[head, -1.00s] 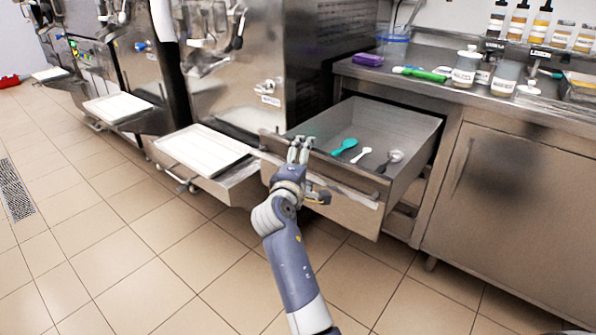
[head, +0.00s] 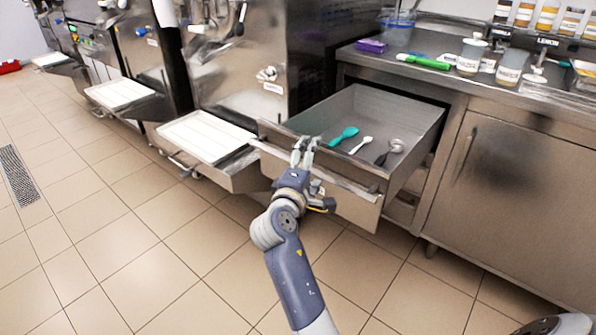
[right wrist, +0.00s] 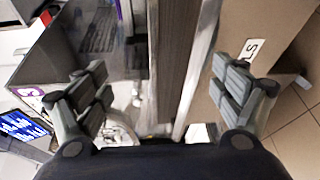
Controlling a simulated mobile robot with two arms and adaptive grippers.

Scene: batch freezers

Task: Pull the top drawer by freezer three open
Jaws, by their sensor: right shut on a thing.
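The top drawer (head: 368,188), under the steel counter beside the third freezer, stands well open in the head view. Inside it lie a teal spoon (head: 343,135), a small white spoon (head: 361,144) and a metal scoop (head: 396,146). My right gripper (head: 304,150) is shut on the handle along the top of the drawer front. In the right wrist view its fingers (right wrist: 165,88) lie on both sides of the pale handle bar, and part of a label (right wrist: 249,50) shows on the front. My left gripper is out of view.
The freezer (head: 250,60) with a white tray (head: 205,137) stands left of the drawer. A closed cabinet door (head: 500,190) is to the right. The tiled floor in front is clear.

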